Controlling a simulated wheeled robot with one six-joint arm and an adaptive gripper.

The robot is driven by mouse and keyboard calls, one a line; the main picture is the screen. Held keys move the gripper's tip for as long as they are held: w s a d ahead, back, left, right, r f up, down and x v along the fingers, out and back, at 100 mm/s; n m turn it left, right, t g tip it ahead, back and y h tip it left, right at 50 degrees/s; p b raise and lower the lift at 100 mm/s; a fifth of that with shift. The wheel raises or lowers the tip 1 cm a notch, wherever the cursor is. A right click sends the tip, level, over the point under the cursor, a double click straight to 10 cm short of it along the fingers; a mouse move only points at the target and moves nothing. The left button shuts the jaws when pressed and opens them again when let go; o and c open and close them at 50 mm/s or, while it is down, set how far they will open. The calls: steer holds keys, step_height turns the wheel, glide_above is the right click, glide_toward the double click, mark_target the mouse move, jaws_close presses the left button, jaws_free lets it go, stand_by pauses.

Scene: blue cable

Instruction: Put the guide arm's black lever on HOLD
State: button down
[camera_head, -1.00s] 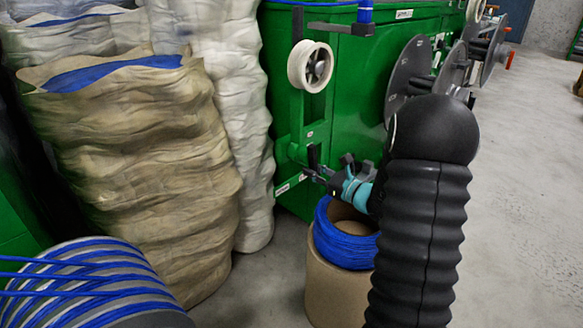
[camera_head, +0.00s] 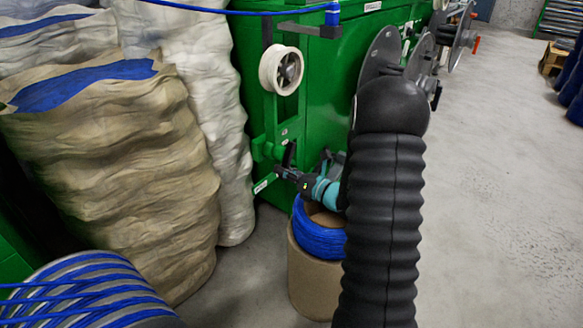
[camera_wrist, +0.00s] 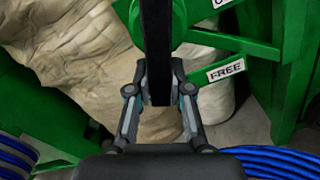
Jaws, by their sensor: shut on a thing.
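The black lever (camera_wrist: 157,40) runs down the top middle of the wrist view, from a green round hub (camera_wrist: 178,15) to between my fingers. My gripper (camera_wrist: 158,88) is shut on the lever, with one finger on each side. In the head view the lever (camera_head: 288,154) stands nearly upright, leaning slightly, on the green guide arm at the machine's lower corner. My gripper (camera_head: 298,180) is at it there. A plate marked FREE (camera_wrist: 226,69) is to the right of the lever in the wrist view. A second plate (camera_wrist: 222,2) is cut off at the top edge. I cannot read HOLD anywhere.
A cardboard drum (camera_head: 312,280) with a blue cable coil (camera_head: 318,240) stands under my gripper. Tan wrapped sacks (camera_head: 120,170) stand close on the left. A cable reel (camera_head: 85,290) is at the lower left. The floor (camera_head: 490,200) on the right is clear.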

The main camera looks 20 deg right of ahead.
stand_by(0.4)
steer(key=c, duration=1)
jaws_free()
steer(key=shift+c, duration=0.2)
steer(key=v, duration=1.2)
